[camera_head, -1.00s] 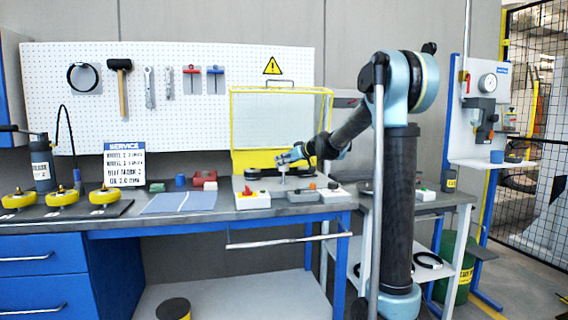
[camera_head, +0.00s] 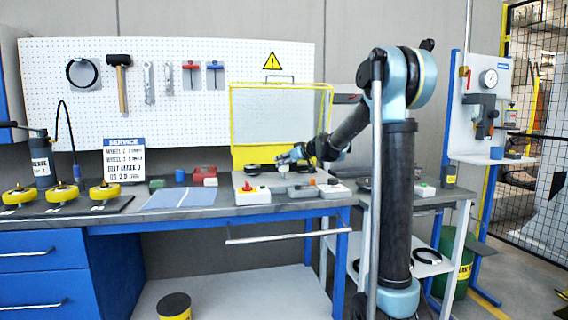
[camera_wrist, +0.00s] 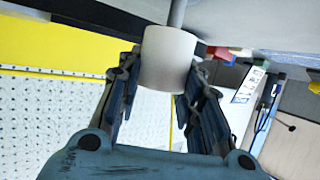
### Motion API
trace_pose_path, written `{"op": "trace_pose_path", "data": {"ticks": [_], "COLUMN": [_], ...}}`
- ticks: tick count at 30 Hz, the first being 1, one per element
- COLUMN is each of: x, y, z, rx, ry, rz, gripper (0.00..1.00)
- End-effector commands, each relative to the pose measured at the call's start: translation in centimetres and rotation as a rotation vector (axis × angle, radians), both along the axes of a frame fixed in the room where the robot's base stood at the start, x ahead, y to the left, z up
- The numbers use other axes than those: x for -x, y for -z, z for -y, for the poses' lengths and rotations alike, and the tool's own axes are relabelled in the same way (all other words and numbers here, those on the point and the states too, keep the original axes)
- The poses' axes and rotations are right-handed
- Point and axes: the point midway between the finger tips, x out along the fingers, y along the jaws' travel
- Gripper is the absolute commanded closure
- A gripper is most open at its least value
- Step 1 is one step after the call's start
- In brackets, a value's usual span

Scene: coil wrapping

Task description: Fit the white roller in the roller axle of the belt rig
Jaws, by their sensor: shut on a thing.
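The white roller (camera_wrist: 168,58) is between my gripper's fingers (camera_wrist: 162,85) in the wrist view, and they are shut on it. A thin grey post, the roller axle (camera_wrist: 178,12), runs from the rig's plate to the roller's end and appears in line with it. Whether the axle is inside the roller's bore is hidden. In the head view my gripper (camera_head: 284,160) is over the belt rig's grey base (camera_head: 240,181), in front of its yellow-framed guard (camera_head: 233,112). The roller is too small there to judge its fit.
A dark round pulley (camera_head: 252,168) sits left of my gripper on the rig. A control box with a red button (camera_head: 252,195) and other boxes stand in front. Yellow wheels (camera_head: 105,192) and a blue mat (camera_head: 181,198) lie further left on the bench.

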Motion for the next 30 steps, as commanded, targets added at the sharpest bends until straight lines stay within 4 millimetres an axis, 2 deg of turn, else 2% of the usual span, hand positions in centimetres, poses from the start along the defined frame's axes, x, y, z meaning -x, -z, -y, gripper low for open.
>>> {"op": "trace_pose_path", "data": {"ticks": [30], "x": [0.0], "y": [2.0], "z": [0.0], "rx": [0.0], "ry": [0.0], "rz": [0.0], "gripper": [0.93]}}
